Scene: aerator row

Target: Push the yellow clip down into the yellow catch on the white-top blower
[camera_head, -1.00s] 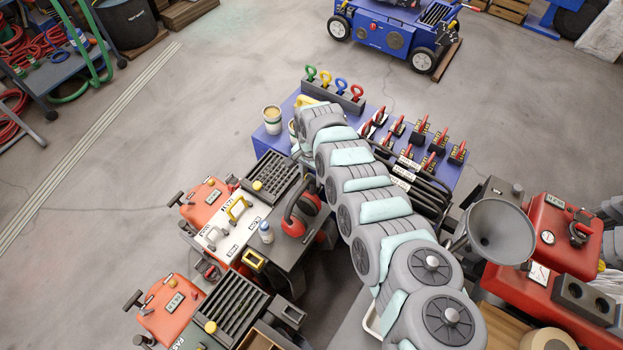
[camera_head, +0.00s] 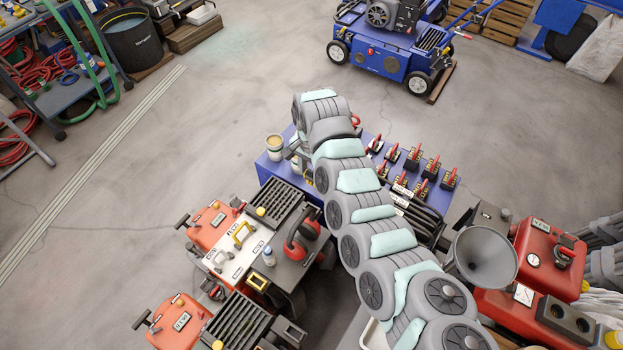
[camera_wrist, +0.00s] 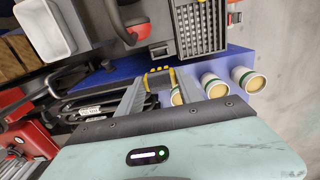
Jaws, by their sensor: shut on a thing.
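My gripper (camera_wrist: 159,92) is shut on the yellow clip (camera_wrist: 159,76), seen between its two grey fingers in the wrist view. The clip is over or near the blue bench there; its height is unclear. In the head view my arm hides the clip and the fingers. The white-top blower (camera_head: 226,262) stands left of my arm, with a yellow handle (camera_head: 243,234) on its white top. A yellow-framed dark part (camera_head: 257,283), seemingly the yellow catch, sits at its near edge. The clip and this part are apart.
The blue bench (camera_head: 268,172) carries cups (camera_head: 275,147) and red-handled blocks (camera_head: 430,168). A funnel (camera_head: 486,256) stands right. Open floor lies left and beyond.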

